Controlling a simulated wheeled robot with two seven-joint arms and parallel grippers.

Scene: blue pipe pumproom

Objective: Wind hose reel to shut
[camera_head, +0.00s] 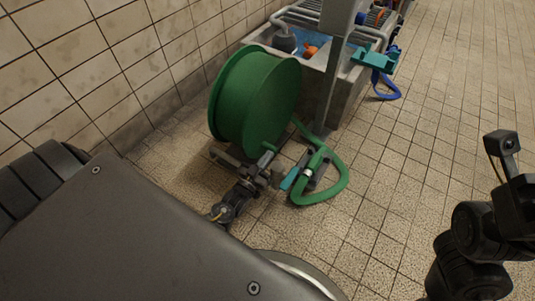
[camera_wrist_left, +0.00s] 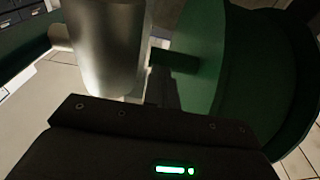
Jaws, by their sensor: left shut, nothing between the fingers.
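The green hose reel (camera_head: 240,100) stands on the tiled floor by the left wall, its round side facing right. A short green bar, perhaps its crank handle (camera_head: 268,147), sticks out low by the reel. My left gripper (camera_head: 263,168) is at the reel's lower front, close to this bar, and is shut with nothing held. In the left wrist view the reel's green side (camera_wrist_left: 230,60) fills the right, and a pale grey cylinder (camera_wrist_left: 105,45) stands close in front of the gripper. My right arm is at the right edge; its fingertips do not show.
A green hose (camera_head: 335,190) with a teal-handled nozzle (camera_head: 291,178) loops on the floor right of the reel. A grey post (camera_head: 332,85) and a concrete trough (camera_head: 352,85) stand behind. A blue hose (camera_head: 388,90) lies farther off. The floor to the right is clear.

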